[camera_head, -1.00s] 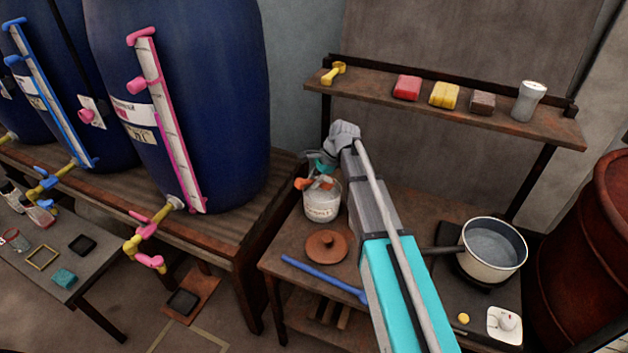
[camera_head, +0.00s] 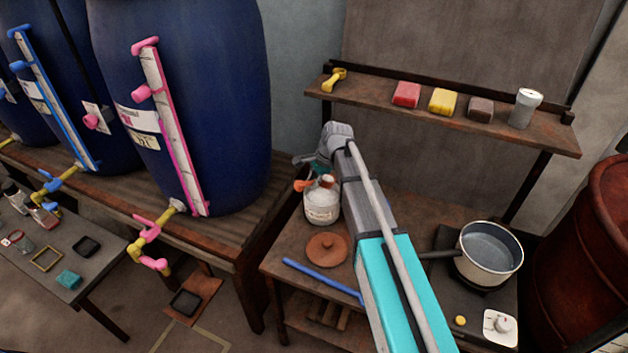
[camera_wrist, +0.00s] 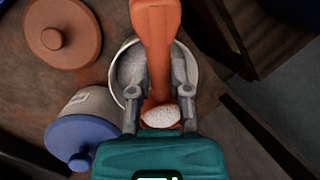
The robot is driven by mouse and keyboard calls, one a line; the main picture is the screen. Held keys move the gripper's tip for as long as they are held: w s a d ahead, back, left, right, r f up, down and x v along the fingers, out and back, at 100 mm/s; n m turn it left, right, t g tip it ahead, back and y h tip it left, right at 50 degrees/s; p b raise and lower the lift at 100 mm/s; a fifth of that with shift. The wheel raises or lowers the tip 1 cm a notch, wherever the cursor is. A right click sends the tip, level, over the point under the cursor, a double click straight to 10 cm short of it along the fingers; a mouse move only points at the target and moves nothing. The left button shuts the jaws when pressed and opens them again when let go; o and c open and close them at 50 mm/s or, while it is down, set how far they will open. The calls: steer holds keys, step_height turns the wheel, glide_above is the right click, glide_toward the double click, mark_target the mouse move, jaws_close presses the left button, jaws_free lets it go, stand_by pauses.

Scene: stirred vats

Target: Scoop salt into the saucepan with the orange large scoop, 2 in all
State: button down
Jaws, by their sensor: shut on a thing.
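My gripper (camera_wrist: 158,88) is shut on the orange scoop (camera_wrist: 155,30); its grey fingers stand on either side of it. A white grainy heap (camera_wrist: 160,117) shows at the scoop's end nearest my palm. Behind the scoop is the pale round rim of the open salt jar (camera_wrist: 122,66). In the head view the salt jar (camera_head: 321,208) is white with a label, and my gripper (camera_head: 317,178) is just above it with the scoop (camera_head: 302,185). The saucepan (camera_head: 490,252), cream with a dark rim, stands at the right and holds greyish liquid.
A terracotta lid (camera_head: 327,250) and a blue rod (camera_head: 320,280) lie in front of the jar. A blue-lidded jar (camera_wrist: 82,140) is beside the salt jar in the wrist view. The saucepan's handle points left, near my arm. A shelf (camera_head: 400,104) with small items runs behind.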

mark_target(312, 181)
steer(key=shift+s+a+r+t+h+p, duration=0.1)
steer(key=shift+r+t+h+p, duration=0.25)
steer(key=shift+r+p, duration=0.35)
steer(key=shift+a+r+t+h+p, duration=0.15)
steer(key=shift+r+h+p, duration=0.2)
steer(key=shift+r+p, duration=0.45)
steer(key=shift+d+r+t+h+p, duration=0.1)
steer(key=shift+r+h+p, duration=0.2)
steer(key=shift+r+p, duration=0.5)
steer(key=shift+s+f, duration=0.1)
steer(key=shift+s, duration=0.05)
